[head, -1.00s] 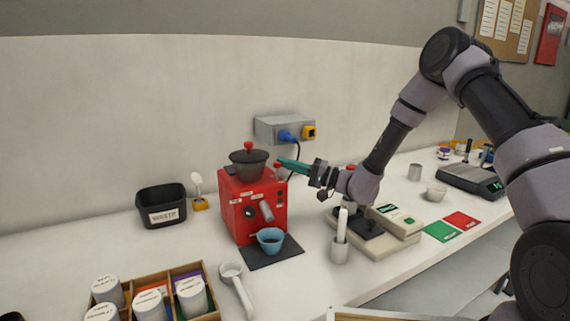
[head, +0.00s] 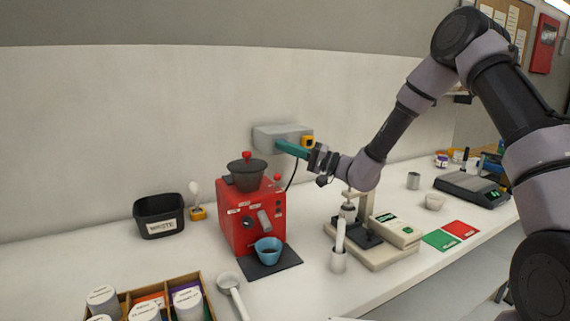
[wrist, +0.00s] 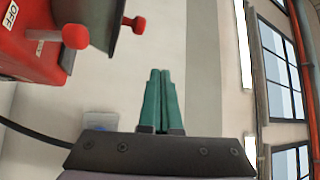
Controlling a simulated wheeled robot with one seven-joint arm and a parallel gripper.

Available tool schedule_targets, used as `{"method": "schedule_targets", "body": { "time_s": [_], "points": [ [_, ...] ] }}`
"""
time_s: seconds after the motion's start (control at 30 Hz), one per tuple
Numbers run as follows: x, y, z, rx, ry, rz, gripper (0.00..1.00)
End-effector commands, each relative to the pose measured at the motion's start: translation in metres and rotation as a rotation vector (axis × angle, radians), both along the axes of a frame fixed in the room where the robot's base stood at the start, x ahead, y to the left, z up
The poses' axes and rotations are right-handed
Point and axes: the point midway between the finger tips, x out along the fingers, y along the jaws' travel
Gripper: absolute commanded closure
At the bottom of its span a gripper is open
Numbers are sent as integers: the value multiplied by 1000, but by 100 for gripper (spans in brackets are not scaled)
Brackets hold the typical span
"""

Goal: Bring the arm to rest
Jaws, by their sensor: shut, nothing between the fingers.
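My gripper (head: 283,147) has green fingers, and they are shut with nothing between them. In the head view it is raised above and to the right of the red grinder (head: 250,218), in front of the grey wall socket box. The closed fingers also show in the wrist view (wrist: 161,100), pointing away from the camera, with part of the red grinder (wrist: 30,45) at the upper left. My arm reaches in from the right, bent high at its elbow. The gripper hides part of the socket box.
A blue cup (head: 268,250) stands on a dark mat before the grinder. A black waste bin (head: 160,215) and wooden box (head: 205,290) are at left.

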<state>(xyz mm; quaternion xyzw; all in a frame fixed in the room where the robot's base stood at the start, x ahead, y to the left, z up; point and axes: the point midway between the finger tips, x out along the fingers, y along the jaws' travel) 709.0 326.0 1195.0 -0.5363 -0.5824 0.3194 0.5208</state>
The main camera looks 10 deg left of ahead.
Motion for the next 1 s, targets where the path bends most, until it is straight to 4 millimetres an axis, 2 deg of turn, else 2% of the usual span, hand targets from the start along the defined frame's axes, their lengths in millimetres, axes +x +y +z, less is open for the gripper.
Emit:
{"method": "schedule_targets", "body": {
  "time_s": [0.17,0.6,0.77,1.0],
  "points": [
    [0,0,15,-1,-1,0,100],
    [-4,-1,21,-12,-4,16,100],
    [-28,-10,39,-97,-11,109,100],
    [-84,-45,65,-359,5,263,100]
  ]
}}
